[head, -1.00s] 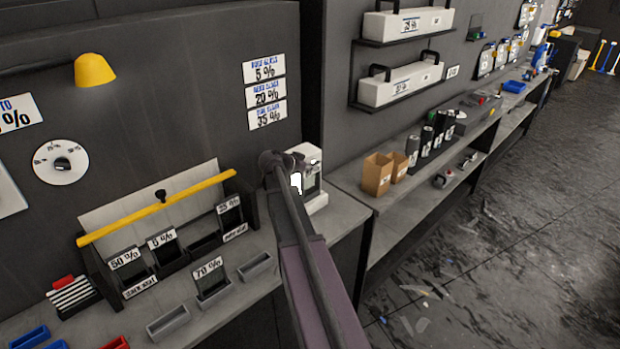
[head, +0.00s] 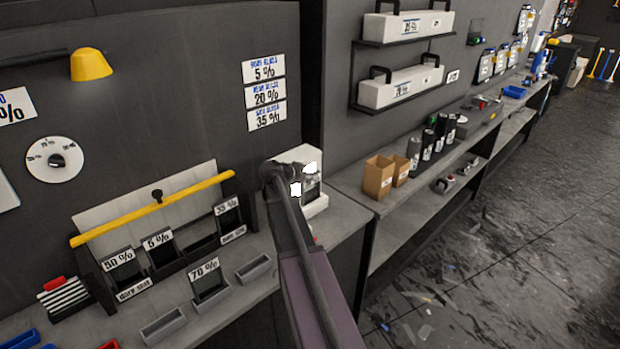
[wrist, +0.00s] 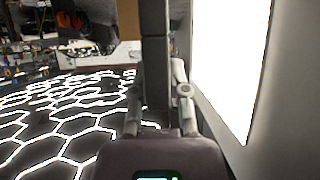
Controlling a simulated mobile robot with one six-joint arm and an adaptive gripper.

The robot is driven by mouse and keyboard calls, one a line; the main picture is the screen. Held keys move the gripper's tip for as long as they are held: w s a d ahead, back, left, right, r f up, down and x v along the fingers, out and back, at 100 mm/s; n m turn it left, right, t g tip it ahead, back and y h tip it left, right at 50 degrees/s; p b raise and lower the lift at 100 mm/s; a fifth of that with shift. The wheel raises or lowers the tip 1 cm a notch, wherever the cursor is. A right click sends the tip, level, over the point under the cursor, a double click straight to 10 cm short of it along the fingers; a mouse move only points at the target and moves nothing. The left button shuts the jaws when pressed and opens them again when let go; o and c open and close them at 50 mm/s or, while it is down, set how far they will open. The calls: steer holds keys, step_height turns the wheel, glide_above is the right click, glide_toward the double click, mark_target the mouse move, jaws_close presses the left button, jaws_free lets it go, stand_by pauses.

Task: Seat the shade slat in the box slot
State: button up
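In the head view a dark rack under a yellow bar holds tinted shade slats labelled 50 % (head: 122,273), 5 % (head: 162,252) and 35 % (head: 229,220). A slot (head: 203,246) between 5 % and 35 % shows no label. A 70 % slat (head: 209,283) stands upright in a small grey holder in front. My gripper (wrist: 158,75) shows in the wrist view, with a dark upright bar between its fingers. I cannot tell whether the bar is a held slat, its own tips or background. In the head view my arm hides most of the gripper, near the white device.
The white device (head: 311,205) stands at the bench's right end. The yellow bar (head: 150,208) crosses above the rack. Empty grey holders (head: 163,327) sit at the bench front. Cardboard boxes (head: 378,177) stand on the right-hand shelf. A bright panel (wrist: 232,60) is close on the wrist view's right.

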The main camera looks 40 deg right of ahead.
steer(key=shift+o, duration=1.4)
steer(key=shift+r, duration=0.15)
steer(key=shift+a+r+p, duration=0.1)
steer(key=shift+r+p, duration=0.05)
steer(key=shift+p, duration=0.15)
steer(key=p+v, duration=0.5)
steer(key=v, duration=0.6)
steer(key=shift+a, duration=0.35)
steer(key=shift+s, duration=0.2)
